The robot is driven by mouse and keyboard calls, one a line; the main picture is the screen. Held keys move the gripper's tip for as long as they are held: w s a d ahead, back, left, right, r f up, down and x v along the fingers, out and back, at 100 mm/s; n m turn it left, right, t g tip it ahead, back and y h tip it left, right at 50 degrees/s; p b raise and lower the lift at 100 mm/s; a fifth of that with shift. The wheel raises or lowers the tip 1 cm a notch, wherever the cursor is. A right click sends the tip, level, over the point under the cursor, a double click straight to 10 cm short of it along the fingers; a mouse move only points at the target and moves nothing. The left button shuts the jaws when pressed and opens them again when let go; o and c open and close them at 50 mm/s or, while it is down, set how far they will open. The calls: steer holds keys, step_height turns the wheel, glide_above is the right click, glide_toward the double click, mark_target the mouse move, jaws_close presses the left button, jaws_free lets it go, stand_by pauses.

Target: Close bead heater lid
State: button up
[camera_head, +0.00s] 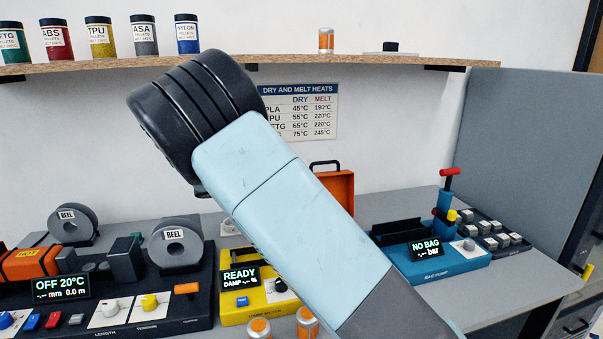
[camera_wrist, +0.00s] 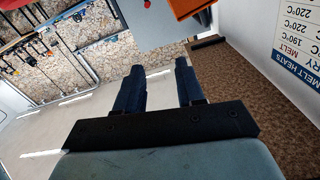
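A yellow machine (camera_head: 232,313) stands on the bench with a display reading READY and DAMP; its small front label is too small to read. An orange panel with a black handle (camera_head: 337,188) stands upright behind my arm, and looks like a raised lid. My arm hides its lower part and any hinge, so I cannot tell surely that it belongs to the yellow machine. In the wrist view an orange part (camera_wrist: 190,6) shows at the top edge, beyond my gripper (camera_wrist: 160,68). My gripper is open, empty and apart from it. In the head view my gripper does not show.
A dark reel machine (camera_head: 180,325) is at left, a blue bag pump (camera_head: 440,262) at right. Orange-capped jars (camera_head: 307,322) stand in front of the yellow machine. A shelf (camera_head: 300,62) with pellet jars runs above. A grey partition (camera_head: 520,150) closes the right side.

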steer(key=shift+s+a, duration=0.1)
steer(key=shift+a, duration=0.35)
steer(key=shift+d, duration=0.1)
steer(key=s+d+r+n+g+y, duration=0.1)
steer(key=s+d+n+g+y, duration=0.3)
steer(key=d, duration=0.6)
steer(key=s+d+n+y, duration=0.3)
steer(key=s+d+y, duration=0.3)
steer(key=d, duration=0.3)
steer(key=s+r+n+t+y, duration=0.1)
steer(key=s+n+t+y, duration=0.1)
steer(key=s, duration=0.6)
steer(key=s+d+r+n+t+y, duration=0.1)
steer(key=s+r+n+t+y, duration=0.1)
steer(key=s+n, duration=0.3)
steer(key=s+d+r+n+t+y, duration=0.1)
steer(key=s+r+n+t+y, duration=0.1)
steer(key=s, duration=0.9)
steer(key=shift+d+r+n+y, duration=0.15)
steer(key=shift+n+y, duration=0.75)
